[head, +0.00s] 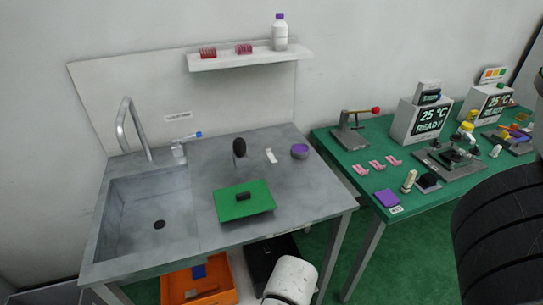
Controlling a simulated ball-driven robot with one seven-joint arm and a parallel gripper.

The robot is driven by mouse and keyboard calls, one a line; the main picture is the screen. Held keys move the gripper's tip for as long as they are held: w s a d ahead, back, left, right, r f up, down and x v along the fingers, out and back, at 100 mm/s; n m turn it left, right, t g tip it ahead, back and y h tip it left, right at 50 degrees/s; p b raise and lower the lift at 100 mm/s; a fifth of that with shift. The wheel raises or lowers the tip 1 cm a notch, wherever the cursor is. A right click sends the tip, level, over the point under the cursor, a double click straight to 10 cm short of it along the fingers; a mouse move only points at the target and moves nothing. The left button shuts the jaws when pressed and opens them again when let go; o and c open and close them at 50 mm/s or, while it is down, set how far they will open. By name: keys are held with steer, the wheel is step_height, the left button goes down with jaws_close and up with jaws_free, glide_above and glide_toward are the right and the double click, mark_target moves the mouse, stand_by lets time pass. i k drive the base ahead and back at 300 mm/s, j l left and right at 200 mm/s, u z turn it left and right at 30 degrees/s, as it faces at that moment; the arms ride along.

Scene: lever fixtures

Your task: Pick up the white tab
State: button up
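A small white tab (271,156) lies on the grey metal sink table, toward its back right. It sits between a black-knobbed upright lever (239,149) on its left and a round purple-topped item (299,151) on its right, apart from both. Nothing covers the tab. My gripper does not show in the head view, so its state and its distance from the tab are hidden.
A green plate (258,205) with a black block lies in front of the tab. A sink basin (140,232) is at the left. A wall shelf (248,60) hangs behind. A green table (345,158) with instruments stands at the right.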

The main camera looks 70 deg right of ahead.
mark_target(270, 157)
steer(key=j+z, duration=0.1)
steer(key=z, duration=1.2)
